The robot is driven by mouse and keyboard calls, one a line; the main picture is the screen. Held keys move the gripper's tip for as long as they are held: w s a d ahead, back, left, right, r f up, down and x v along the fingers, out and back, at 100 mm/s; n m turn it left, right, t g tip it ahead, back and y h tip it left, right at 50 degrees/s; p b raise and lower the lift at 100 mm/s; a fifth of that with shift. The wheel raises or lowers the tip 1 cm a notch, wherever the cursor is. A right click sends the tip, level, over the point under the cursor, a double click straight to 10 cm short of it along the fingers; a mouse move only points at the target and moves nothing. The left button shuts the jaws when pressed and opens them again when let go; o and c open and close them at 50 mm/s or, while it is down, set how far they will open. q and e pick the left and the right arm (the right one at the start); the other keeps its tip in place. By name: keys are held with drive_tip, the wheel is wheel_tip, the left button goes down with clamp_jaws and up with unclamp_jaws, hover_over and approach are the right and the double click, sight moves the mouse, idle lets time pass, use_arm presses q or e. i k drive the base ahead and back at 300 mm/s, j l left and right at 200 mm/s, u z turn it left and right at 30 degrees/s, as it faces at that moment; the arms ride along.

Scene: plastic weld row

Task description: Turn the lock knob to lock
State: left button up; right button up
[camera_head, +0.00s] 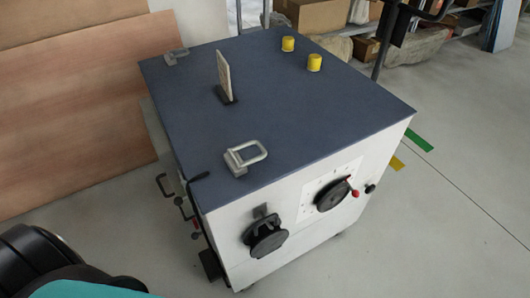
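A white cabinet (235,255) with a dark blue-grey top stands in the middle of the head view. Its front face carries a black round knob (265,238) at the left and a black dial (331,196) on a white marked plate at the right. A red-tipped lever (354,193) sits at the dial's right edge, with a small black knob (370,188) beyond it. No lettering is readable, so I cannot tell which one is the lock knob or its setting. Neither of my grippers shows.
On the top are two yellow caps (314,62), an upright beige plate (223,72) and metal latches (245,157). Black levers (180,207) stick out on the left side. Wooden panels (75,105) lean at the left. The floor (440,235) at the right is clear.

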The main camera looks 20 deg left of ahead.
sight(369, 189)
drive_tip(key=u, duration=0.25)
drive_tip(key=i+l+u, duration=0.15)
drive_tip(key=l+u, duration=0.25)
drive_tip(key=l, duration=0.15)
drive_tip(key=l+u, duration=0.35)
drive_tip(key=l, duration=0.2)
drive_tip(key=i+l, duration=0.05)
